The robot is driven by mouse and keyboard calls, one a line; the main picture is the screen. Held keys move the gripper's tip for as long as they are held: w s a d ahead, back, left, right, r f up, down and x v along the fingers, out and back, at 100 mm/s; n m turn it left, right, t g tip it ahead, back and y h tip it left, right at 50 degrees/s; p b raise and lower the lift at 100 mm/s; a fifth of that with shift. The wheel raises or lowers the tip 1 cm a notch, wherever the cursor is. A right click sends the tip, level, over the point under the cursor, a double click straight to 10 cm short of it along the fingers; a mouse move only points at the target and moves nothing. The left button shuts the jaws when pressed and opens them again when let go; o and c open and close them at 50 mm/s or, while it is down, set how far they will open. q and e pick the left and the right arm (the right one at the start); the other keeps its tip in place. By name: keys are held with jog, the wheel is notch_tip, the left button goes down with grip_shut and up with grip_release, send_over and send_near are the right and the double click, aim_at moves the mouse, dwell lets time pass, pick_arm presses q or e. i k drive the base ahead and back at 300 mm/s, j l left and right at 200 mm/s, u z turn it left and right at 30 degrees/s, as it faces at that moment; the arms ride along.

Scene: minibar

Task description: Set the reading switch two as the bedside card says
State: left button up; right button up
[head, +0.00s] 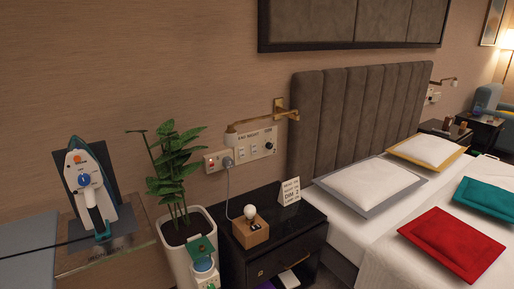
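A white bedside card (289,191) stands on the dark nightstand (314,222). Its large line seems to read "DIM 2"; the smaller lines are too small to read surely. A pale switch panel (256,137) is on the wall above, left of the headboard. It has several small switches and a dark round knob (269,146) at its right. Which one is reading switch two, and how each is set, is too small to tell. A brass wall reading lamp (262,118) is above the panel. Neither of my grippers is in view.
A wall socket (217,160) has a cord running down to a bulb on a wooden block (250,231) on the nightstand. A potted plant (172,185) stands left of the nightstand. An iron (87,187) is further left. The bed (345,222) with cushions is right.

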aim_at(242, 153)
jog(key=u, duration=0.35)
jog(key=i+l+u, duration=0.1)
jog(key=u, duration=0.3)
jog(key=l+u, duration=0.2)
jog(key=u, duration=0.15)
jog(key=i+l+u, duration=0.15)
jog(key=l+u, duration=0.3)
jog(key=l, duration=0.85)
jog(key=k+l+u, duration=0.1)
jog(key=l+u, duration=0.4)
jog(key=l, duration=0.75)
